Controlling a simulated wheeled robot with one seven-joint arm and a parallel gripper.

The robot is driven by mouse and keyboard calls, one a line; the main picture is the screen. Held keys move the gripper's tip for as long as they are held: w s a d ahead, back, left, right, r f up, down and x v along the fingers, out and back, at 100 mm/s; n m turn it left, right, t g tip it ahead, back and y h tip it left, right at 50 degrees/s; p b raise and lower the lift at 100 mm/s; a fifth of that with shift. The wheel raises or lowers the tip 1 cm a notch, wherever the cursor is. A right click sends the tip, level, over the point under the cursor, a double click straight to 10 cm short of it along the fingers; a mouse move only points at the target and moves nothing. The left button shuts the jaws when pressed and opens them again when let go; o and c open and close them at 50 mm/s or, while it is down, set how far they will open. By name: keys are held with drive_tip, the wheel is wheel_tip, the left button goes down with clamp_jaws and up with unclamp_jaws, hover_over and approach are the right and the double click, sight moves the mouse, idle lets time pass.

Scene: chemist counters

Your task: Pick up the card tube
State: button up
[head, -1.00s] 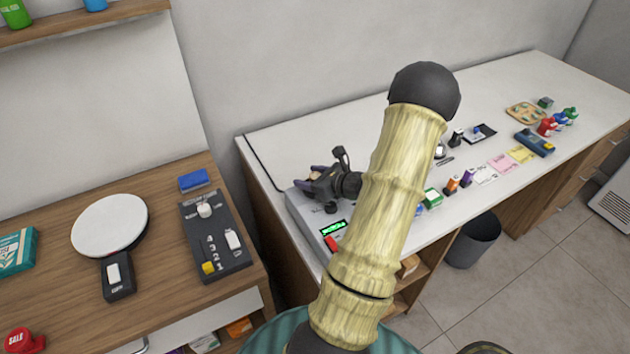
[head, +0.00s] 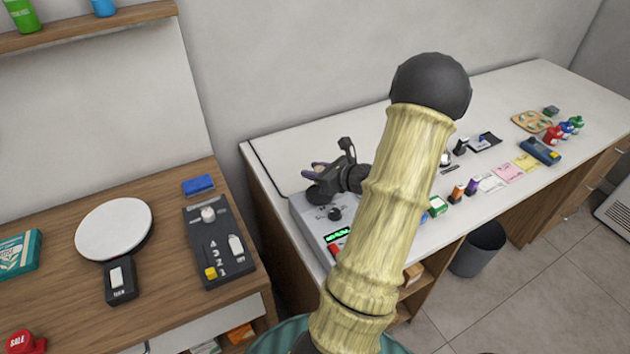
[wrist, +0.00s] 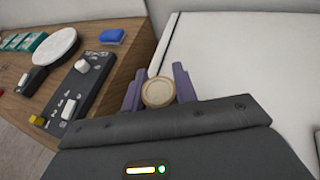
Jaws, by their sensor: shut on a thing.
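In the head view my gripper (head: 318,172) is held over the grey device with a green display at the left end of the white counter. My arm hides part of it there, and I cannot make out the tube in that view.
A wooden counter (head: 60,305) on the left holds a round white plate (head: 113,228), a dark control box (head: 219,243) and a blue block (head: 198,185). The white counter (head: 300,150) carries the grey device (head: 312,212) and several small bottles and cards. A grey bin (head: 478,250) stands below.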

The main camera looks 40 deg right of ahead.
wheel_tip(320, 180, up, 5)
drive_tip(key=shift+r, duration=0.2)
idle(0.6)
